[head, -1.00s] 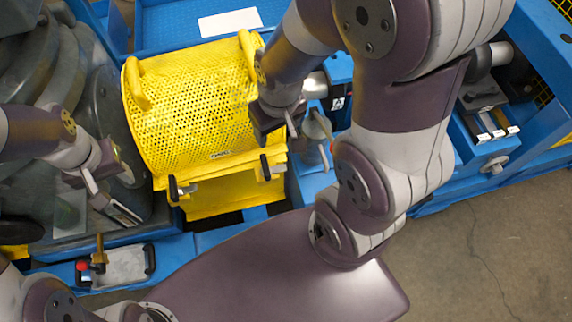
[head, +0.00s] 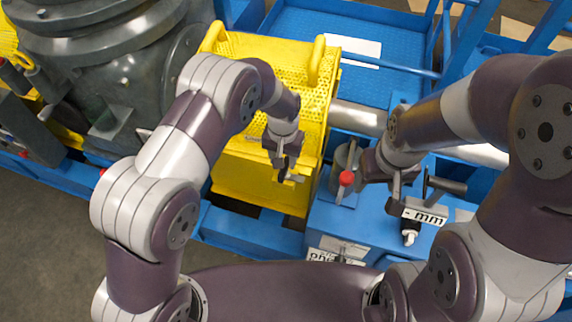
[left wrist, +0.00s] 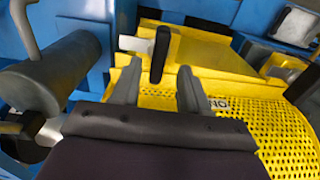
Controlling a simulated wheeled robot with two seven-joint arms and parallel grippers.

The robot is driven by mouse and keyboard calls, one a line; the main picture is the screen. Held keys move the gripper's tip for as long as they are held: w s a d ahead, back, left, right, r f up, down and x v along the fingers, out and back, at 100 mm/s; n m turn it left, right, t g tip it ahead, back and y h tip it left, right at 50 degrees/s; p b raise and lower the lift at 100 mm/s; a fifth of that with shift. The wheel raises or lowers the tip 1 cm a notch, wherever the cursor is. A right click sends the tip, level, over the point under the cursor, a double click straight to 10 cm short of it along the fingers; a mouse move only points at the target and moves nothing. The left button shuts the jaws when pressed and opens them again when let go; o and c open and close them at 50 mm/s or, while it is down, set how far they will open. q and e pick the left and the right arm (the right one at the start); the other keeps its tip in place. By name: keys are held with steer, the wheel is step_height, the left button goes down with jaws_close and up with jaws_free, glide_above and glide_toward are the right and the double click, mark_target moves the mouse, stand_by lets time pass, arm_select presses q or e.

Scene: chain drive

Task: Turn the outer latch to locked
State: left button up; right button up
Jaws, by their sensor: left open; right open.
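A black latch handle (left wrist: 160,55) stands on a pale metal piece at the edge of the yellow perforated guard (left wrist: 285,125), which also shows in the head view (head: 225,165). I cannot tell whether this is the outer latch. My left gripper (left wrist: 157,88) is open; its two fingers straddle the line of the handle, with no clear contact. In the head view the left gripper (head: 285,172) is at the guard's front right, hiding much of the latch. My right gripper (head: 395,190) is open, to the right of the guard near a red knob (head: 347,178).
A grey can-like part stands beside the red knob. A black handle (head: 445,185) and a plate marked "mm" (head: 425,215) are close to my right gripper. A metal shaft (head: 358,118) runs right from the guard. Big grey machinery (head: 105,75) fills the left.

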arm_select(q)
step_height(320, 180, down, 4)
steer(key=shift+d+r, duration=0.1)
steer(key=shift+d, duration=0.05)
steer(key=shift+a+f, duration=0.2)
steer(key=shift+f, duration=0.1)
steer(key=shift+d, duration=0.15)
steer(key=shift+c, duration=0.9)
jaws_close()
